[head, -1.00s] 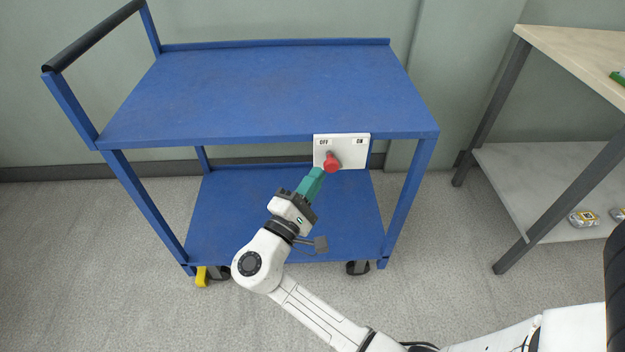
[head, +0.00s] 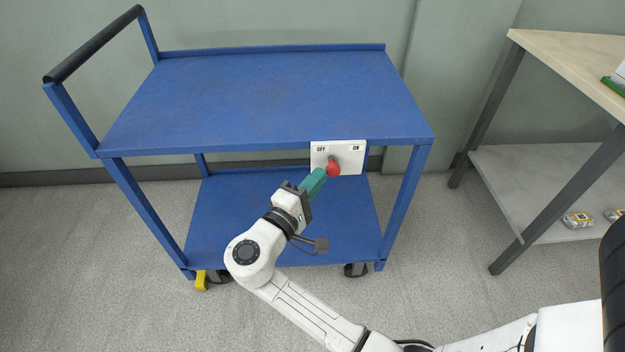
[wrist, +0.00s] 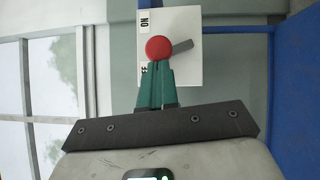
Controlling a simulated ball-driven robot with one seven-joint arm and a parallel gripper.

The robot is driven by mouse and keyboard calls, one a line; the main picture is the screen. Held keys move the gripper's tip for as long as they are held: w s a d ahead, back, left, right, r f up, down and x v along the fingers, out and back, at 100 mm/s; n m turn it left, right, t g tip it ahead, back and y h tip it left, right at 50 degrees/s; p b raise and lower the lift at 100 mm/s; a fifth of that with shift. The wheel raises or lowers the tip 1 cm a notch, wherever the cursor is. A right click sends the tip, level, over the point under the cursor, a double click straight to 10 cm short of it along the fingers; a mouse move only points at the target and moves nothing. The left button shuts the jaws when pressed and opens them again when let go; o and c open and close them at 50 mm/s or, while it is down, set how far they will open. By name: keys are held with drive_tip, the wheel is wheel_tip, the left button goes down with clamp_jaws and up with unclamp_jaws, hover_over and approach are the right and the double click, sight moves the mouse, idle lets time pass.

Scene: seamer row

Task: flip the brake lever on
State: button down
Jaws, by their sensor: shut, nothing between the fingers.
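The brake lever has a red knob (head: 333,169) on a white plate (head: 350,158) on the front edge of the blue cart (head: 270,95). The plate reads OFF at left and ON at right. The knob hangs between the two labels, nearer OFF. In the wrist view, the red knob (wrist: 158,48) stands out from its grey stem (wrist: 183,46) and partly covers the OFF label. My gripper (head: 321,174) is shut and empty, its green fingertips at the OFF side of the knob. They look in contact with it. The fingers also show in the wrist view (wrist: 160,72).
The cart has a lower shelf (head: 230,205), a black push handle (head: 95,42) and a yellow caster pedal (head: 201,280). A table with a light top (head: 570,60) and grey lower shelf (head: 530,180) stands at the right. Open floor lies before the cart.

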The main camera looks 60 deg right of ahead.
sight(337, 170)
drive_tip(key=shift+s+d+r+m+y+p, duration=0.25)
drive_tip(key=shift+r+m+y+p, duration=0.2)
drive_tip(key=shift+m, duration=0.15)
drive_tip(key=shift+s+d+r+m+y+p, duration=0.1)
drive_tip(key=shift+s+r+m+y+p, duration=0.15)
drive_tip(key=shift+r+m+y+p, duration=0.25)
drive_tip(key=shift+s+d+r+m+y+p, duration=0.25)
drive_tip(key=shift+s+m+y+p, duration=0.1)
drive_tip(key=shift+m, duration=0.15)
drive_tip(key=shift+s+d+r+m+y+p, duration=0.1)
drive_tip(key=shift+s+d+m+y+p, duration=0.1)
drive_tip(key=shift+m+y+p, duration=0.25)
drive_tip(key=shift+s+d+r+m+t+y+p, duration=0.15)
drive_tip(key=shift+s+d+m+t+y+p, duration=0.45)
drive_tip(key=shift+m+y, duration=0.35)
drive_tip(key=shift+s+d+m+t+y+p, duration=0.3)
drive_tip(key=shift+s+m+y+p, duration=0.15)
drive_tip(key=shift+m, duration=0.15)
